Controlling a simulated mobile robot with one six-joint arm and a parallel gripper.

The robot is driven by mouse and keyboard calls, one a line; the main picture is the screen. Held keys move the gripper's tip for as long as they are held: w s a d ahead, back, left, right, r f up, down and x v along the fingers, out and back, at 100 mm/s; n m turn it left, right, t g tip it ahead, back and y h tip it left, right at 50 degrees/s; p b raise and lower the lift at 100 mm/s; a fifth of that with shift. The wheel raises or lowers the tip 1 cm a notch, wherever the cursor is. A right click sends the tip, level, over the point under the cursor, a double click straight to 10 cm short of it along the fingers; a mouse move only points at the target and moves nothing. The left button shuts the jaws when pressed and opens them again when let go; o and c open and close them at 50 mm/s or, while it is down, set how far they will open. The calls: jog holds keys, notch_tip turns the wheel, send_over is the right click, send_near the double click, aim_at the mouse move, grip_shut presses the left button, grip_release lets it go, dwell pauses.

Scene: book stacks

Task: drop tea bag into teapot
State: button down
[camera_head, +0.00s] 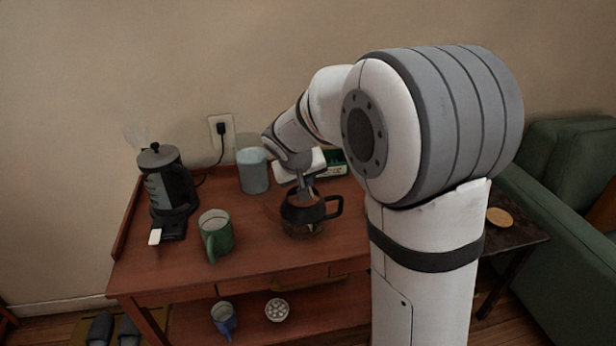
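The teapot (304,228), dark with a glass-like lower body and a black handle on its right, stands upright on the wooden cabinet top. My gripper (304,192) points down right at the teapot's top, over or in its mouth. The fingers are small and partly merge with the rim, so I cannot tell whether they are open or shut. I cannot make out a tea bag. A green and white box (331,165), partly hidden behind my arm, sits at the back of the cabinet.
A steaming black kettle (168,185) stands at the left on the cabinet (265,240). A green mug (216,236) is left of the teapot, and a bluish canister (253,172) stands behind.

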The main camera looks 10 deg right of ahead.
jog(key=shift+f, duration=0.55)
jog(key=c, duration=2.1)
grip_release()
jog(key=shift+r, duration=0.1)
jog(key=o, duration=0.5)
jog(key=v, duration=0.7)
jog(key=shift+s+r+p, duration=0.2)
jog(key=shift+r+p, duration=0.15)
jog(key=shift+p, duration=0.05)
